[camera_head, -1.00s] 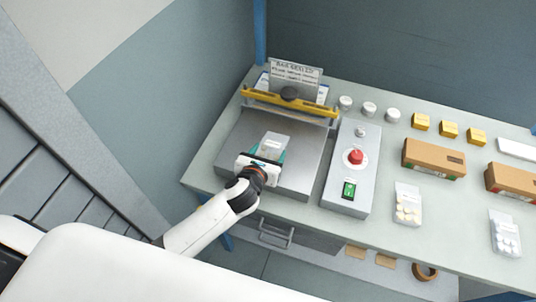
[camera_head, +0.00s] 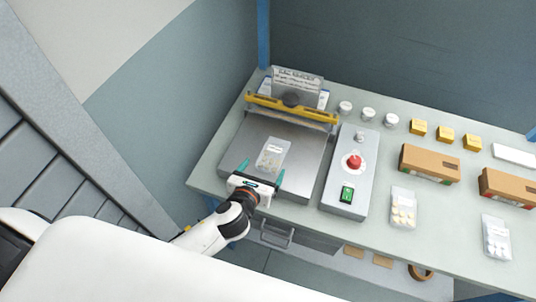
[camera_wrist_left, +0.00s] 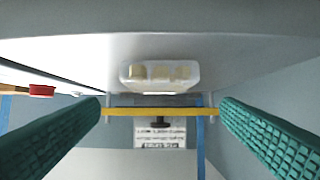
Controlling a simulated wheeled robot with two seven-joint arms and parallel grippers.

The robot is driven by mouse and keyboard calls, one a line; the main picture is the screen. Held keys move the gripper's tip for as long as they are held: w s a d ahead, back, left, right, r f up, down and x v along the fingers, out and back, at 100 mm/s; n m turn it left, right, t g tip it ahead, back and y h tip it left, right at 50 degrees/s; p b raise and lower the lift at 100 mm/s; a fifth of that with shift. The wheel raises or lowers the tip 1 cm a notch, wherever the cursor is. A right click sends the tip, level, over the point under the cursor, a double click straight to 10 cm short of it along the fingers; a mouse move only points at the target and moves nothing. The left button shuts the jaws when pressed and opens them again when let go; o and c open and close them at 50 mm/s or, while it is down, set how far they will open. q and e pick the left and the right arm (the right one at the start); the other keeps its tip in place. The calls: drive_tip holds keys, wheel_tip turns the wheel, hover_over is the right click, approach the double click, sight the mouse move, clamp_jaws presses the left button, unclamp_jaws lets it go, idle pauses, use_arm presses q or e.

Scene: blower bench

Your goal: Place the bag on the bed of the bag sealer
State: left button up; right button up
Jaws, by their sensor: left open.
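A clear bag with a label and pale contents (camera_head: 272,154) lies flat on the grey bed of the bag sealer (camera_head: 305,152), in front of the yellow sealing bar (camera_head: 292,109). My left gripper (camera_head: 260,174) is open at the front of the bed, its teal fingers apart and just short of the bag. In the left wrist view the bag (camera_wrist_left: 160,75) shows beyond and between the two spread fingers, touching neither. My right gripper is not in view.
A control box (camera_head: 349,178) with a red button and green switch stands right of the sealer. Two more bags (camera_head: 403,207), (camera_head: 496,238), brown boxes (camera_head: 430,163), yellow blocks (camera_head: 444,134) and white jars (camera_head: 368,111) stand farther right.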

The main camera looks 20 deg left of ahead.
use_arm(q)
drive_tip(key=p+v, duration=0.1)
drive_tip(key=v, duration=0.4)
drive_tip(key=shift+s, duration=0.15)
idle(1.5)
